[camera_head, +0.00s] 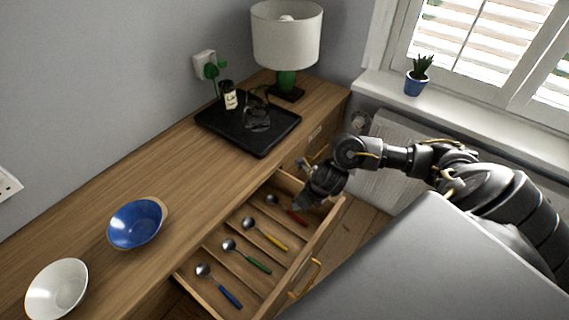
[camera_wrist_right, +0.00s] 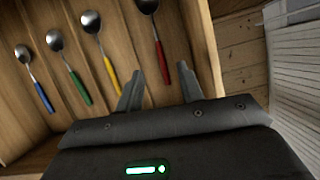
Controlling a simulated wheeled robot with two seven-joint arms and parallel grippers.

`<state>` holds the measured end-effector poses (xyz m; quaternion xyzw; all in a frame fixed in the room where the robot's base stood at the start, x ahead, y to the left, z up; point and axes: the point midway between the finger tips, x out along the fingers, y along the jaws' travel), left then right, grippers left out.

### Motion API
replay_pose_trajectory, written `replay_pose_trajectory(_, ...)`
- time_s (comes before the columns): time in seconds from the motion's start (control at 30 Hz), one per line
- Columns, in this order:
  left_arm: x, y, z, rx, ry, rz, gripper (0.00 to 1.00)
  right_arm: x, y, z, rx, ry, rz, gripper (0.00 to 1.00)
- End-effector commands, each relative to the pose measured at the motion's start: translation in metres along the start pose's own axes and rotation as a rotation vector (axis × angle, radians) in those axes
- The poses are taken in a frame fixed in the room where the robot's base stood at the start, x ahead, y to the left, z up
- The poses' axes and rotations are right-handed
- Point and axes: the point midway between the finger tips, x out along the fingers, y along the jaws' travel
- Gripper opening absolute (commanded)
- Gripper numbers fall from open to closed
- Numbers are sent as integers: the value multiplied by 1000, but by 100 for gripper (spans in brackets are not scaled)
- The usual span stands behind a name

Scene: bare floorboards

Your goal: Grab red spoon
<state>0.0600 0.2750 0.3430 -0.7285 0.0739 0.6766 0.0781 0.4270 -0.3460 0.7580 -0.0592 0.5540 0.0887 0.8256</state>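A red-handled spoon (camera_head: 296,217) lies in the rightmost compartment of the open drawer (camera_head: 318,248). Its bowl points to the back of the drawer. In the right wrist view the red spoon (camera_wrist_right: 161,62) shows ahead of the fingertips, above and between them. My right gripper (camera_wrist_right: 158,78) is open and empty, its two fingers apart. In the head view the right gripper (camera_head: 303,203) hangs over the drawer's right compartment, close to the red spoon and partly covering it. I cannot tell the exact height between them. My left gripper is not in view.
Yellow (camera_head: 275,241), green (camera_head: 258,265) and blue (camera_head: 231,298) spoons lie in separate drawer compartments to the left. On the counter stand a blue bowl (camera_head: 136,225), a white bowl (camera_head: 57,290), a black tray (camera_head: 262,149) and a lamp (camera_head: 286,40). The drawer's right wall (camera_wrist_right: 201,45) is close beside the spoon.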

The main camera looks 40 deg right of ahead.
Motion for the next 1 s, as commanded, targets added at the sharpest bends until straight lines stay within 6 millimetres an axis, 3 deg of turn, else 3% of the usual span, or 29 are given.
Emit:
replay_pose_trajectory(0.13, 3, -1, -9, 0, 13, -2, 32, 8, 1, -1, 3, 1, 2, 38)
replay_pose_trajectory(0.4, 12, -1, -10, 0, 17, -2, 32, 48, 0, -1, 4, 1, 1, 38)
replay_pose_trajectory(0.73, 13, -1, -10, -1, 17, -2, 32, 62, 1, -2, 3, 1, 1, 38)
replay_pose_trajectory(1.0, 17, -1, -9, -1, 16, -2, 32, 101, 2, -4, 4, 1, 1, 38)
